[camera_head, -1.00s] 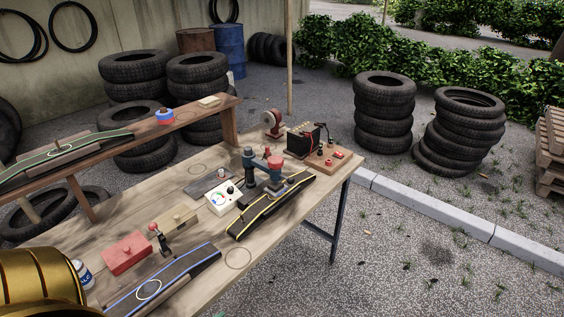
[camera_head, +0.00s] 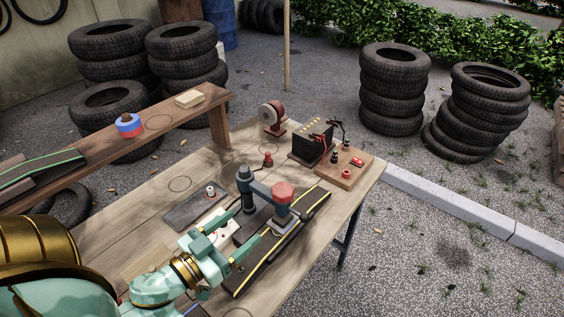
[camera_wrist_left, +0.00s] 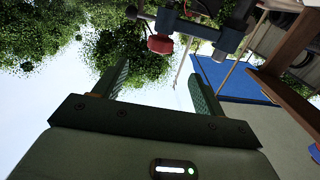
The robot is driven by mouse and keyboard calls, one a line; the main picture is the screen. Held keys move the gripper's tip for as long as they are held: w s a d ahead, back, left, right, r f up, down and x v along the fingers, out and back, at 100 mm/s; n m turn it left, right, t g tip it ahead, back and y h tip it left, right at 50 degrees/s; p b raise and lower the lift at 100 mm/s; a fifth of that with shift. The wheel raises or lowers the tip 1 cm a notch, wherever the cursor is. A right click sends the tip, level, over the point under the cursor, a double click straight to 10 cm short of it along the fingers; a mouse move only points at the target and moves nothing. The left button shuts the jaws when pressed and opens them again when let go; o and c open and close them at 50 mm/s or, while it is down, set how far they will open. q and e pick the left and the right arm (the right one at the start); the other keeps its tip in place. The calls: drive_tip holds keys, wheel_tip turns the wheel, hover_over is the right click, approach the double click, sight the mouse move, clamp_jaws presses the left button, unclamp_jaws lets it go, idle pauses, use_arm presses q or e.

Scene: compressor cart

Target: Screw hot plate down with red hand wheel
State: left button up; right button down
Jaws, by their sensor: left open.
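The red hand wheel (camera_head: 283,192) sits on top of a dark clamp press (camera_head: 246,190), at the end of its cross arm. Below the wheel a grey block, likely the hot plate (camera_head: 279,217), stands over a black strip with yellow edges (camera_head: 312,212). The wheel also shows in the left wrist view (camera_wrist_left: 160,44), beyond the fingers. My left gripper (camera_head: 248,226) is open and empty, its fingers pointing at the press from the near left, apart from the wheel. It partly hides a white control box (camera_head: 225,228). My right gripper is out of view.
A battery board (camera_head: 345,175) and a red grinder-like tool (camera_head: 272,116) stand at the table's far end. A dark plate (camera_head: 194,208) lies left of the press.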

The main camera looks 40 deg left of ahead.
use_arm(q)
drive_tip(key=w, duration=0.2)
drive_tip(key=p, duration=0.1)
approach(291, 184)
drive_tip(key=w, duration=0.5)
drive_tip(key=w+p, duration=0.1)
drive_tip(key=w, duration=0.2)
drive_tip(key=shift+w+d+f, duration=0.25)
drive_tip(key=shift+d+f, duration=0.05)
drive_tip(key=shift+f, duration=0.1)
drive_tip(key=shift+w+d+f, duration=0.1)
drive_tip(key=shift+w, duration=0.45)
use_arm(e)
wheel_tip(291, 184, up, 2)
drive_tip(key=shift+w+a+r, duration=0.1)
use_arm(q)
drive_tip(key=c, duration=0.9)
drive_tip(key=shift+c, duration=0.4)
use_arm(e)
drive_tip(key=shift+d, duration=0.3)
